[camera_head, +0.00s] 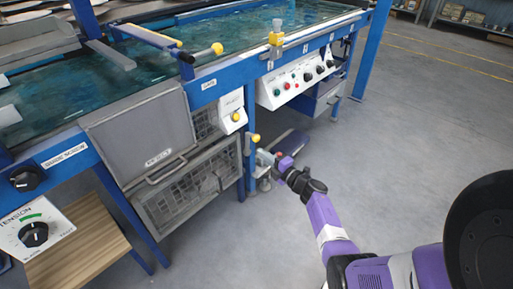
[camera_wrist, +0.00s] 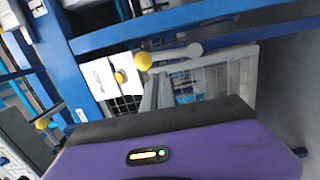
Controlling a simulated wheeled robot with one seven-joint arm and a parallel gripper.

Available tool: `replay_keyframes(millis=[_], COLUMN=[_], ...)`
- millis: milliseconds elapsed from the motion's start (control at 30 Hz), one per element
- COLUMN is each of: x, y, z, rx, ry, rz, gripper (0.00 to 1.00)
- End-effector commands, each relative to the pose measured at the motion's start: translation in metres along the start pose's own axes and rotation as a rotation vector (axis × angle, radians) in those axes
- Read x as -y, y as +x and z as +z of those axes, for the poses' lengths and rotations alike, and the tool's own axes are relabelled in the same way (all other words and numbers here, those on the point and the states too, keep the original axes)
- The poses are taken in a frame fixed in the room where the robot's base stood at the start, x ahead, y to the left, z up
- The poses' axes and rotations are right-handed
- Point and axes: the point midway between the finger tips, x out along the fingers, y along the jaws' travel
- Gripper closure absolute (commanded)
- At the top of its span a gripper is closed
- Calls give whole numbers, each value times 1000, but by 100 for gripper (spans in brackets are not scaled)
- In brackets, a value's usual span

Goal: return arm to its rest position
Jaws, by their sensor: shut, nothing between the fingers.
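My purple arm (camera_head: 327,220) reaches from the lower right toward the front of the blue-framed machine. My gripper (camera_head: 262,157) is at its far end, close to the machine's blue leg and just below and right of a lever with a yellow knob (camera_head: 254,138). In the wrist view my gripper's purple body (camera_wrist: 185,150) fills the bottom, and its grey fingers (camera_wrist: 153,95) are shut and empty. The yellow knob (camera_wrist: 143,61) shows just beyond the fingertips. I cannot tell whether the fingers touch the lever.
A grey panel door (camera_head: 140,137) and a mesh guard (camera_head: 188,187) are left of my gripper. A control box with buttons (camera_head: 297,80) is above right. A wooden shelf (camera_head: 80,250) is at lower left. Open concrete floor (camera_head: 420,130) lies to the right.

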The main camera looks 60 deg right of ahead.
Motion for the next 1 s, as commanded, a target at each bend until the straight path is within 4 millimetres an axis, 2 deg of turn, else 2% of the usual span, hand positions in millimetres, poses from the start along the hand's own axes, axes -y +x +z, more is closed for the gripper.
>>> replay_keyframes(millis=[100,300,667,733,833,900,1000], x=[-3,-2,0,0,-19,-39,-65], y=[-21,-42,-47,-47,-44,-44,-54], z=[3,5,6,11,26,38,42], rx=[4,1,1,24,74,109,169], ry=[2,0,6,36,82,114,206], rz=[0,1,1,0,40,84,159], gripper=[100,100,100,100,100,100,100])
